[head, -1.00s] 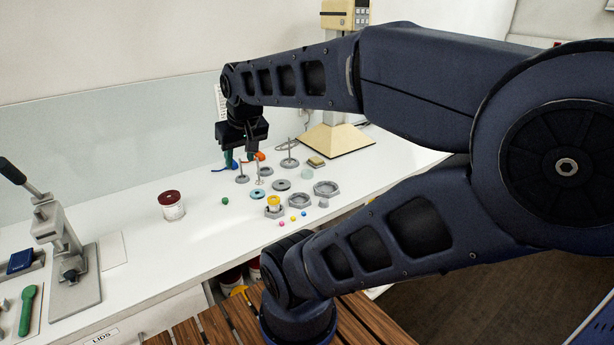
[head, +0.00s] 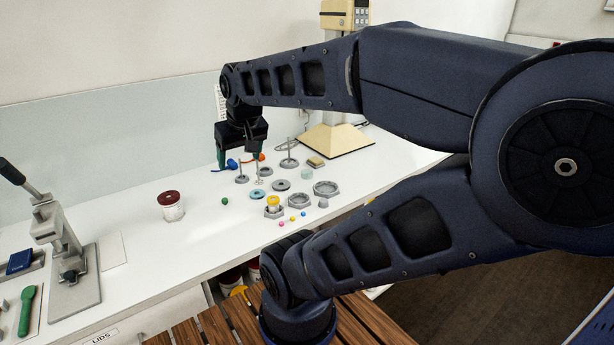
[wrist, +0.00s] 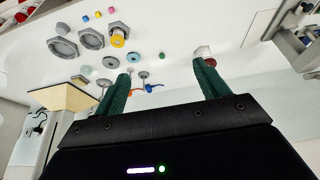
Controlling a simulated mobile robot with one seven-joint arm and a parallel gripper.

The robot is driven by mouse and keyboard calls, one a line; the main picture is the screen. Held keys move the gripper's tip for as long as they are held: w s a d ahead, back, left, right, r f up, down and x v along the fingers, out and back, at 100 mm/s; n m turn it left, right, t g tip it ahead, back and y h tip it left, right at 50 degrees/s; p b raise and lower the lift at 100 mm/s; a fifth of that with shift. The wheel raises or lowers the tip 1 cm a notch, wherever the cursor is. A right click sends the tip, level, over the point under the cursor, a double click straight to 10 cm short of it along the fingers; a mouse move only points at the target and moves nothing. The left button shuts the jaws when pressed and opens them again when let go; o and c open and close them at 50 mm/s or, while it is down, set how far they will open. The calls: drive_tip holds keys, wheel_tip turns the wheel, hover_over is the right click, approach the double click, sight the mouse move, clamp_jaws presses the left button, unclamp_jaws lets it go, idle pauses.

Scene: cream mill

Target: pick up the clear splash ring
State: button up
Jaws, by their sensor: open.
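A small pale, see-through greenish round piece (head: 307,172) lies on the white bench among grey parts, right of my gripper in the head view. It looks like the clear splash ring, but is too small to be certain. In the wrist view a pale piece (wrist: 87,70) left of the fingers may be the same one. My gripper (head: 240,162) hangs above the bench at the back left of the parts, with its dark green fingers apart.
A machine with a cream base (head: 335,140) stands behind.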

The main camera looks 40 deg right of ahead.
drive_tip(key=shift+w, duration=0.1)
drive_tip(key=w+d+m+g, duration=0.1)
drive_tip(key=w+d+m, duration=0.3)
drive_tip(key=w+d, duration=0.45)
drive_tip(key=m+g, duration=0.4)
drive_tip(key=m, duration=0.6)
hover_over(307, 170)
drive_tip(key=s+a, duration=0.1)
drive_tip(key=s, duration=0.1)
wheel_tip(307, 170, down, 18)
wheel_tip(307, 170, down, 11)
drive_tip(key=shift+w, duration=0.15)
drive_tip(key=shift+c, duration=0.4)
